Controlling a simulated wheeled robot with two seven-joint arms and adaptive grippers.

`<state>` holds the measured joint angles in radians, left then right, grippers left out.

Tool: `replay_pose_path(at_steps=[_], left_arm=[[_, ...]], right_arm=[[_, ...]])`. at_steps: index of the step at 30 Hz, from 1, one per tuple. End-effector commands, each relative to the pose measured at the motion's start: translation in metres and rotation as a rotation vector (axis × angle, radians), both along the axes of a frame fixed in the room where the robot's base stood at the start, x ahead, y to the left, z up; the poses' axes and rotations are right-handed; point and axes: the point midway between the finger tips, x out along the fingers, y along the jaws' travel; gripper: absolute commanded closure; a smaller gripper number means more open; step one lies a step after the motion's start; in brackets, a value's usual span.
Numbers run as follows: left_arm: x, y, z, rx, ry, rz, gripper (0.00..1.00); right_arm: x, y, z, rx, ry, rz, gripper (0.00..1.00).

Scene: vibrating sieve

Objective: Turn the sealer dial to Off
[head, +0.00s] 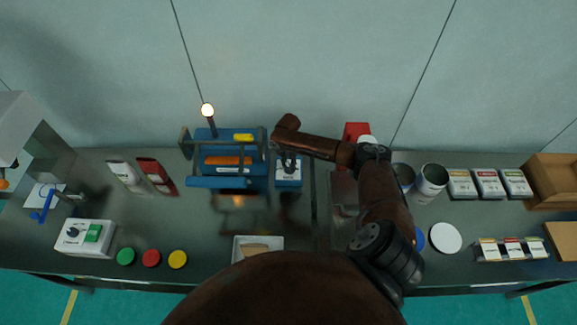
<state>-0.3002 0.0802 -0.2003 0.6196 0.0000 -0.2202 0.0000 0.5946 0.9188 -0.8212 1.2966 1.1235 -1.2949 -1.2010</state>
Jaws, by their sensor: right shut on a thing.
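The blue sealer (228,183) stands at the middle of the bench, with an orange bar and a yellow part on it. A lit lamp (207,110) stands on a post behind it. A small blue control box (289,183) with a pale label plate sits at the sealer's right side. My right gripper (288,162) points down over this box and is shut on the sealer dial. The fingers mostly hide the dial, and I cannot read its setting. My left gripper is not in view.
A white box with a dial and green switch (97,234) is at the left, near green, red and yellow discs (151,258). A white tray (237,242) lies in front of the sealer. Cans and labelled boxes (487,184) stand at the right.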

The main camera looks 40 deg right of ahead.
Motion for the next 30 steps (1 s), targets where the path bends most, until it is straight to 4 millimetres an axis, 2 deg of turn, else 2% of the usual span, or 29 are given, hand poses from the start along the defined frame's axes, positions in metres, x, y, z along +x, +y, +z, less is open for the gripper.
replay_pose_path(at_steps=[18,30], left_arm=[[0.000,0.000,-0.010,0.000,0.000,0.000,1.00],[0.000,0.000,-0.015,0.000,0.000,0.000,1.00]], right_arm=[[0.000,-0.001,0.000,-0.002,0.000,0.571,0.95],[0.000,0.000,0.000,-0.001,0.001,0.815,0.95]])
